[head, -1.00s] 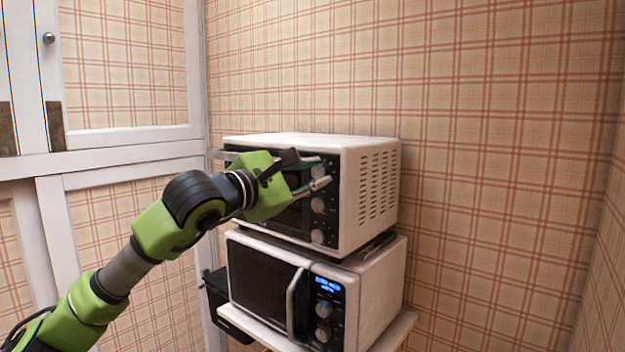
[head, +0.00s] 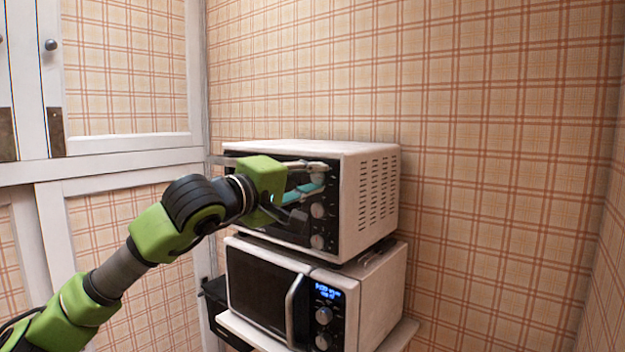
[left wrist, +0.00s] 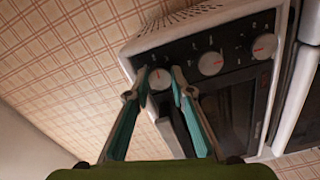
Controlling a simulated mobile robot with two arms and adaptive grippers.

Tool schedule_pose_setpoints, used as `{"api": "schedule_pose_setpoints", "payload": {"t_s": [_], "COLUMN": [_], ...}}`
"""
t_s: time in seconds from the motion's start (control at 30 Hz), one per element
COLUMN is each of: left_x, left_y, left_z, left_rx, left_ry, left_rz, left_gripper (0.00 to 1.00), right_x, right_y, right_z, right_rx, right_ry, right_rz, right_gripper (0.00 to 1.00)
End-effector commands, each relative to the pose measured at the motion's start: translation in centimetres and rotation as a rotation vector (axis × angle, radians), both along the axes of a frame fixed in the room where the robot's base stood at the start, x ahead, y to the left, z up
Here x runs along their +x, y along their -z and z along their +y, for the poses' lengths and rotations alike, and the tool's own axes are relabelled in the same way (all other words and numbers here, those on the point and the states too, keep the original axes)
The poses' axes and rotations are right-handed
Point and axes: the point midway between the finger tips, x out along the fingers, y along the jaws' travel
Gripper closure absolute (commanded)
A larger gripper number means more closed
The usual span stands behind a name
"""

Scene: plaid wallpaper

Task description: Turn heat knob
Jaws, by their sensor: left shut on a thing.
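The white toaster oven (head: 370,150) has a black front with three round knobs in a column at its right side. My left gripper (head: 320,177) is at the top knob (head: 317,178), with one finger above it and one below. The middle knob (head: 317,210) and the bottom knob (head: 317,242) are free. I cannot read which knob is for heat. My right gripper is not in view.
A white microwave (head: 375,295) with a lit blue display stands under the oven on a white shelf (head: 402,335). A white-framed plaid cabinet (head: 125,150) is at the left. The plaid wall is close behind; the space right of the oven is clear.

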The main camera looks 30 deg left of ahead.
Motion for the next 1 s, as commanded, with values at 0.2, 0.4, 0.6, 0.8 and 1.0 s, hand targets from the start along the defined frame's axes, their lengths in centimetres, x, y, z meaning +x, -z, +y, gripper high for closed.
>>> {"api": "schedule_pose_setpoints", "payload": {"t_s": [0.2, 0.4, 0.6, 0.8, 1.0], "left_x": [0.0, 0.0, 0.0, 0.0, 0.0], "left_y": [0.1, 0.2, 0.2, 0.3, 0.3], "left_z": [0.0, 0.0, 0.0, 0.0, 0.1], "left_rx": [0.208, 0.396, 0.586, 0.775, 0.966], "left_ry": [0.000, 0.001, 0.001, 0.003, 0.002], "left_rz": [-0.013, -0.027, -0.041, -0.055, -0.069], "left_gripper": [1.00, 1.00, 1.00, 1.00, 1.00], "right_x": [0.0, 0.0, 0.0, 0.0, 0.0], "right_y": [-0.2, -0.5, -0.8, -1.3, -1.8], "right_z": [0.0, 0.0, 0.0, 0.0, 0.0], "right_rx": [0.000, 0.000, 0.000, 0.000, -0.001], "right_ry": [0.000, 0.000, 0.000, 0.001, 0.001], "right_rz": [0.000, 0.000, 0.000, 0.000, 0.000], "right_gripper": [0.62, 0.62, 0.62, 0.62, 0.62]}}
